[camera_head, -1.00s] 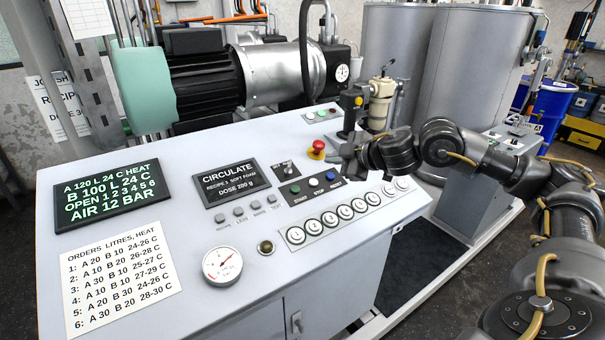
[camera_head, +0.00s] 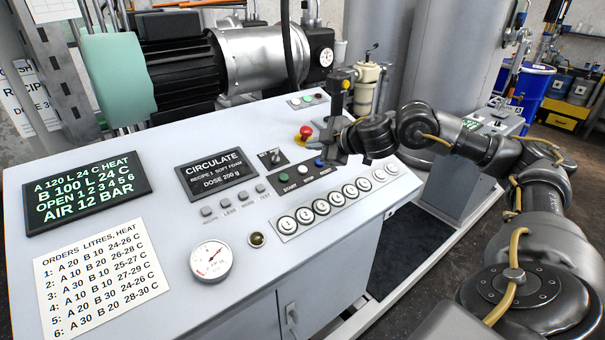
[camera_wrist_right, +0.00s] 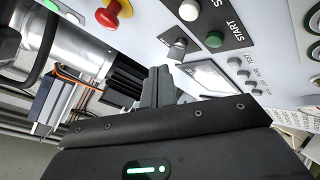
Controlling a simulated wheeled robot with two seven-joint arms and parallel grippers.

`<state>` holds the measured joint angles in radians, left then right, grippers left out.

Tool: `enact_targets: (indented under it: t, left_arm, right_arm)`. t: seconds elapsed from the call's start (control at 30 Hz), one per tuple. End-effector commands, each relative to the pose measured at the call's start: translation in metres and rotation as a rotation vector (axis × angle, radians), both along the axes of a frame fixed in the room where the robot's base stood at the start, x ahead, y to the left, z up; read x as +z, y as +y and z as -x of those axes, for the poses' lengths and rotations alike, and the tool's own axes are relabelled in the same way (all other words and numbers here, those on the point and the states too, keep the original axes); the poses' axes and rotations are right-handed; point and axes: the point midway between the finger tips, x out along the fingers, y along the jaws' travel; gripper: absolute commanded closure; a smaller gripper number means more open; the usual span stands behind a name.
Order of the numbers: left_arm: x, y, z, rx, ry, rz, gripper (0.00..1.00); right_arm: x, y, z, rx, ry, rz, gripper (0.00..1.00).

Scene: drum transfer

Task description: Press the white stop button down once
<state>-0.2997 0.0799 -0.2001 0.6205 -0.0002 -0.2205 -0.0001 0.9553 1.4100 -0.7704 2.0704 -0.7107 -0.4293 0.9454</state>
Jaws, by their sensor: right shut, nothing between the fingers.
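The white stop button (camera_head: 302,169) sits between the green start button (camera_head: 284,177) and the blue reset button (camera_head: 319,162) on a dark strip of the grey console. My right gripper (camera_head: 319,139) is shut and empty, above the console beyond the button row, close to the red mushroom button (camera_head: 306,131). In the right wrist view, its closed fingers (camera_wrist_right: 158,72) are below the selector switch (camera_wrist_right: 178,47) in the picture, apart from the white button. My left gripper is not in view.
A row of round numbered buttons (camera_head: 322,207) lies in front of the strip. A dark display (camera_head: 216,173) and a gauge (camera_head: 211,259) are to the left.

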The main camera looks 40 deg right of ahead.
Motion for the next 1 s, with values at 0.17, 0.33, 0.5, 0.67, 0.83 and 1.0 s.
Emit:
enact_targets:
  t: [0.17, 0.33, 0.5, 0.67, 0.83, 1.0]
  left_arm:
    - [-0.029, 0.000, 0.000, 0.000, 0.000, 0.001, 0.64]
    - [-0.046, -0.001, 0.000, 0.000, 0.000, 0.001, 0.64]
    - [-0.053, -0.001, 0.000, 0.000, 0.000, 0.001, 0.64]
    - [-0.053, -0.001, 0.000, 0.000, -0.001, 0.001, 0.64]
    - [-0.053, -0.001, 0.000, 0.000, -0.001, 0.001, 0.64]
    - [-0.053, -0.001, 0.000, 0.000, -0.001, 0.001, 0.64]
  right_arm:
    - [-0.030, 0.001, -0.009, 0.001, -0.001, -0.001, 1.00]
    - [-0.050, 0.001, -0.016, 0.001, 0.001, -0.002, 1.00]
    - [-0.061, 0.000, -0.021, 0.002, 0.000, 0.000, 1.00]
    - [-0.063, 0.000, -0.022, 0.002, 0.000, 0.000, 1.00]
    - [-0.062, 0.000, -0.022, 0.002, 0.000, 0.000, 1.00]
    - [-0.062, 0.000, -0.022, 0.002, 0.000, 0.000, 1.00]
